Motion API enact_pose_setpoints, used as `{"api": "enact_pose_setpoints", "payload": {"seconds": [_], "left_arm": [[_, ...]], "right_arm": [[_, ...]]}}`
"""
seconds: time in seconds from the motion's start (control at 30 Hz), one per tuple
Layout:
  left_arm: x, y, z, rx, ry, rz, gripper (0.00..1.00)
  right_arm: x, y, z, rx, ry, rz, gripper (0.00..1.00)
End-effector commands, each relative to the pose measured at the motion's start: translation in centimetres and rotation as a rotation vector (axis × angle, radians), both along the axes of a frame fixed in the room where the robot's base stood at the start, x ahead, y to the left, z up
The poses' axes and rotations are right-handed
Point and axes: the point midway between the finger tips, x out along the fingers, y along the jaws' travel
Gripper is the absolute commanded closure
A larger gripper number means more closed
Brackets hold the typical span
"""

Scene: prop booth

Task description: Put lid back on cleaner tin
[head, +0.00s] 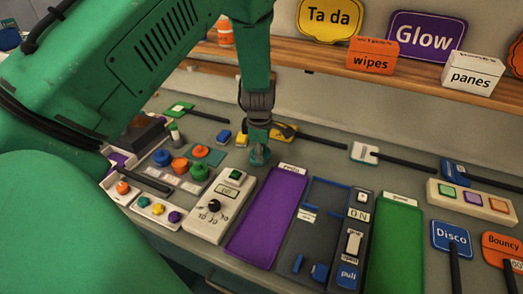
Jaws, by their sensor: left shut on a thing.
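My left gripper (259,148) points down over the grey table, just beyond the purple panel. It is shut on a small dark teal piece (259,157) at its fingertips; the piece looks rounded, but I cannot tell whether it is the lid. Several round coloured pieces stand to its left: a blue one (162,157), an orange one (180,165) and a green one (199,173). I cannot tell which thing is the cleaner tin. My right gripper is not in view.
A white control box (219,207), a purple panel (268,220), a dark switch panel (325,225) and a green panel (397,250) line the front. Paddle signs, such as a white-headed one (364,153), lie behind. A shelf (330,64) holds wipes (371,57) and panes (472,72) boxes.

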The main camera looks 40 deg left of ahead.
Motion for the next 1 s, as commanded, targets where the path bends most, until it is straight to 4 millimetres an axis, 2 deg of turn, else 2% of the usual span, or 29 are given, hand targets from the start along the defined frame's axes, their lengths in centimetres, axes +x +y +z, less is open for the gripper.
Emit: {"api": "enact_pose_setpoints", "payload": {"seconds": [1.0], "left_arm": [[-0.05, 0.64, -0.11, 0.0, 0.0, 0.0, 0.94]], "right_arm": [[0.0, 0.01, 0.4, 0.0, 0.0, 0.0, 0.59]]}}
